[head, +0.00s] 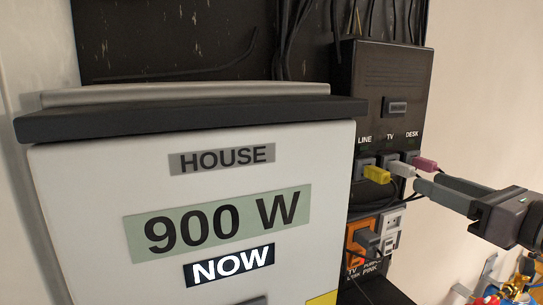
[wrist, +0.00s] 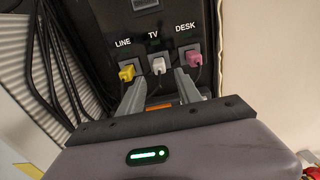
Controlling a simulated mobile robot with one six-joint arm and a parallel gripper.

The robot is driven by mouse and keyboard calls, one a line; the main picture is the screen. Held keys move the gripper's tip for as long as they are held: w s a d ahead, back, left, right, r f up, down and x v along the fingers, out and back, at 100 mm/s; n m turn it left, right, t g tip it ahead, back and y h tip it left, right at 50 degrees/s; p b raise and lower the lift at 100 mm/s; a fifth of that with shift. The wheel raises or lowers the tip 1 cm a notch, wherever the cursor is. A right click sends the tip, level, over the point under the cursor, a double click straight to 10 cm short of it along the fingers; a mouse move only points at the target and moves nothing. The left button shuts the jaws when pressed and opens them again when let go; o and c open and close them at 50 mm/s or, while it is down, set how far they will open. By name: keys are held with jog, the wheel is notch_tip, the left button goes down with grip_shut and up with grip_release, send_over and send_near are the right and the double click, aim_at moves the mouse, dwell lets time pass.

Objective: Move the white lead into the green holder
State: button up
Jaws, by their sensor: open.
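The white lead (head: 402,169) has its plug in the port under the TV label on the black panel. It also shows in the wrist view (wrist: 158,66), between a yellow and a pink plug. My gripper (wrist: 159,82) is open in front of the panel, its two fingers on either side of the white lead and pointing at it. In the head view my gripper (head: 416,180) comes in from the right, its tips close to the white lead. I cannot tell whether they touch it. I see no green holder in either view.
The yellow plug (head: 377,175) sits under LINE and the pink plug (head: 425,164) under DESK, close on both sides. An orange socket box (head: 361,238) is below. A large meter box (head: 190,215) reading 900 W stands left. Black cables (wrist: 62,70) hang left of the panel.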

aim_at(412, 174)
jog(key=p+x, duration=0.1)
jog(key=x, duration=0.6)
jog(key=shift+r+p, duration=0.2)
jog(key=shift+p, duration=0.1)
jog(key=shift+w, duration=0.1)
dwell(0.3)
jog(key=shift+c, duration=0.4)
dwell(0.5)
grip_shut()
dwell(1.0)
jog(key=shift+f, duration=0.1)
dwell(0.4)
jog(key=shift+b+v, duration=0.6)
jog(key=shift+v, duration=2.4)
